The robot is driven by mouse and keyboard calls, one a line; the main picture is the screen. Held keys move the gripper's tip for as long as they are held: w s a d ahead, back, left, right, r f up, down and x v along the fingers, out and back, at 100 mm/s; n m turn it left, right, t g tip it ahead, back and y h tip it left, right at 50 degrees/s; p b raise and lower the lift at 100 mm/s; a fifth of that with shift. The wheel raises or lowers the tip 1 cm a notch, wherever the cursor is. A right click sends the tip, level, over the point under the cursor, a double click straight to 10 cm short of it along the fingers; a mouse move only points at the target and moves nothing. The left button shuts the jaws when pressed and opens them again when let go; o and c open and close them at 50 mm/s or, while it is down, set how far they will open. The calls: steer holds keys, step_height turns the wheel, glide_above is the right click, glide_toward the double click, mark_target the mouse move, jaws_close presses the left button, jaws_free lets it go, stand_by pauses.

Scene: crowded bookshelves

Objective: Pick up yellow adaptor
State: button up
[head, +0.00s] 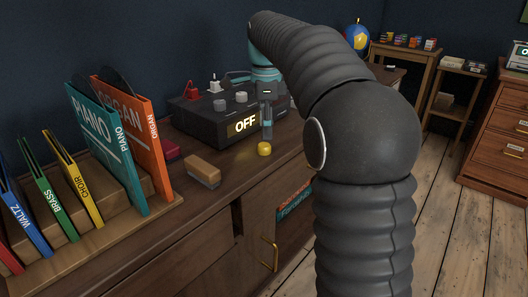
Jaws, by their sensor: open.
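The yellow adaptor (264,149) is a small, rounded yellow piece near the front edge of the wooden cabinet top, in front of the black box with the lit OFF sign. My gripper (266,137) points down directly over it, its fingertips close to the adaptor's top. The gripper is open. The fingers line up one behind the other in this view, so I cannot tell whether they touch or straddle the adaptor. My dark ribbed arm covers the right middle of the view.
The black box (215,124) with knobs and plugs stands close behind the gripper. A wooden-backed brush or block (202,170) and a dark red item (172,152) lie to the left. Upright record sleeves (132,140) fill the far left. The cabinet's front edge is near.

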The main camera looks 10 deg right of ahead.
mark_target(264, 145)
steer(key=f, duration=0.3)
steer(key=f+b, duration=0.1)
steer(key=shift+w+a+f, duration=0.15)
steer(key=shift+w+f, duration=0.05)
steer(key=shift+w, duration=0.15)
steer(key=shift+f, duration=0.6)
steer(key=shift+c, duration=0.2)
steer(key=c, duration=0.9)
steer(key=shift+r, duration=0.1)
